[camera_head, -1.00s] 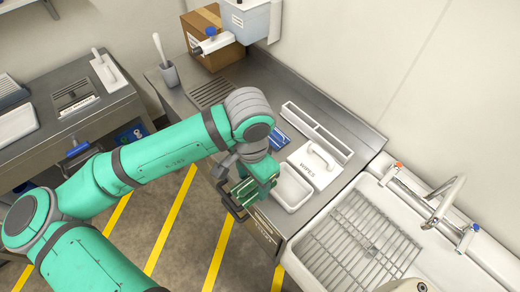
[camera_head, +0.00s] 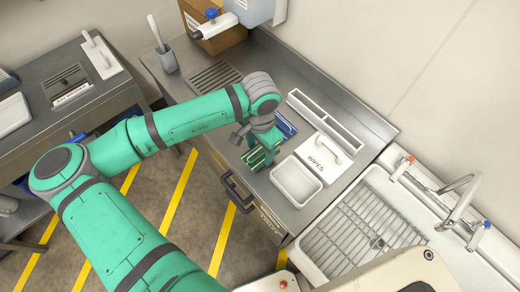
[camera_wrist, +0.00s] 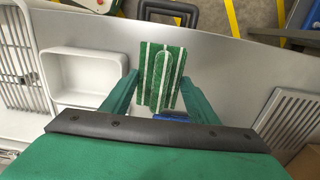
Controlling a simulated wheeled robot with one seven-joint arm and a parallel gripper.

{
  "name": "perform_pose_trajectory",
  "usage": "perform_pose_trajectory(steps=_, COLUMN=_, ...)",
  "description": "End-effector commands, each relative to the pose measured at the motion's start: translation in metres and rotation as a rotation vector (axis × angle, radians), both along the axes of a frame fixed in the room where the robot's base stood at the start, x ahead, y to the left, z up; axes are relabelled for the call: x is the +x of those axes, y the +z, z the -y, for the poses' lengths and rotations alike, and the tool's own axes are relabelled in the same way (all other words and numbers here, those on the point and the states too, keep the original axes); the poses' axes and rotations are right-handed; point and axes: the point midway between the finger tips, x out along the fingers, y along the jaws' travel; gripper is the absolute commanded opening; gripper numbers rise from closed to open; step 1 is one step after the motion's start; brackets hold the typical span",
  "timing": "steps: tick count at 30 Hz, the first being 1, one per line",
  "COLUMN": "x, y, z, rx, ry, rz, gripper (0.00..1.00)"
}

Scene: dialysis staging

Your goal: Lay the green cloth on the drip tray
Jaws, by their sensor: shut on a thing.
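The green cloth (camera_head: 256,158) with white stripes hangs from my gripper (camera_head: 264,147), over the front part of the counter. In the wrist view the cloth (camera_wrist: 160,75) is between my two fingers (camera_wrist: 160,92), folded, with its stripes showing. The gripper is shut on it. The drip tray (camera_head: 214,77), a slotted metal grille, lies bare on the counter to the left of and behind my gripper. The drip tray (camera_wrist: 287,122) also shows at the right of the wrist view, apart from the cloth.
A blue item (camera_head: 287,125) lies on the counter behind my gripper. A white bin (camera_head: 296,181) and a wipes box (camera_head: 323,158) stand to the right, with a long divided tray (camera_head: 325,122) behind. A dispenser tap (camera_head: 210,27) overhangs near the drip tray. A brush holder (camera_head: 167,60) stands left.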

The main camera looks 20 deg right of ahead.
Motion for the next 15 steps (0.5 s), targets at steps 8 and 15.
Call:
perform_pose_trajectory(steps=8, x=0.002, y=-0.034, z=-0.001, rx=0.000, ry=0.006, rz=0.000, gripper=0.36)
perform_pose_trajectory(steps=15, x=0.003, y=-0.035, z=-0.002, rx=-0.001, ry=0.006, rz=0.000, gripper=0.36)
